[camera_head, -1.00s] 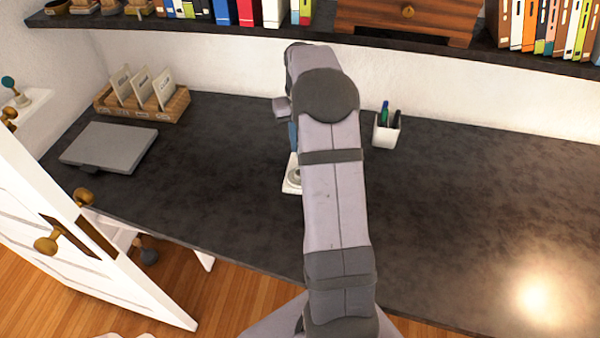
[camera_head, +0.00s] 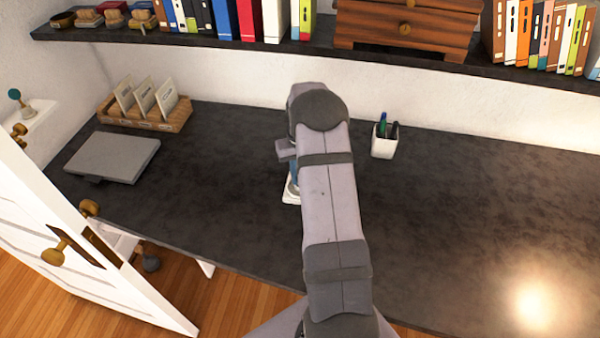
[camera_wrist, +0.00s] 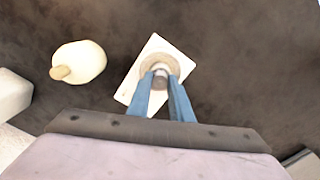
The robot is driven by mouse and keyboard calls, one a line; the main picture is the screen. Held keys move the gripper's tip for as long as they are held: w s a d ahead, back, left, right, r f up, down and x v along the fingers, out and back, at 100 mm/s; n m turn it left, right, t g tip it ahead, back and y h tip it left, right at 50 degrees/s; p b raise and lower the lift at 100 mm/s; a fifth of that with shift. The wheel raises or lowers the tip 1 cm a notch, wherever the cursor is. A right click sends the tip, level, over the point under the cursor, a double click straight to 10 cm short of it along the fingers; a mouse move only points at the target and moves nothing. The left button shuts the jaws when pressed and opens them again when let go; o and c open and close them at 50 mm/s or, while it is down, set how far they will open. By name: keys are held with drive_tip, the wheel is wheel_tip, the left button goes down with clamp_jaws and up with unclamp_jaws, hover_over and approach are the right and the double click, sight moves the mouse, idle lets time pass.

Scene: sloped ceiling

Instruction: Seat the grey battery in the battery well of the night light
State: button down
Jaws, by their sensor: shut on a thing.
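The night light's white base (camera_wrist: 135,92) lies on the dark desktop, with a round beige ring (camera_wrist: 146,64) on top around the well. In the head view a corner of the base (camera_head: 290,198) shows beside my arm. My gripper (camera_wrist: 161,80) has its blue fingers shut on the grey battery (camera_wrist: 160,71), right over the ring. The fingers also show low over the base in the head view (camera_head: 294,180). The fingertips hide part of the well, and I cannot tell how deep the battery sits in it.
A cream rounded piece with a tan stub (camera_wrist: 80,62) lies near the base. A white pen cup (camera_head: 384,140), a grey closed laptop (camera_head: 113,156) and a wooden card holder (camera_head: 147,115) stand on the desk. A shelf (camera_head: 240,50) runs above the back. The desk's right side is clear.

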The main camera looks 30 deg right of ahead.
drive_tip(key=shift+f, duration=0.1)
drive_tip(key=shift+f, duration=0.15)
drive_tip(key=c, duration=1.6)
unclamp_jaws()
wheel_tip(320, 180, up, 12)
drive_tip(key=b, duration=0.4)
drive_tip(key=shift+r, duration=0.25)
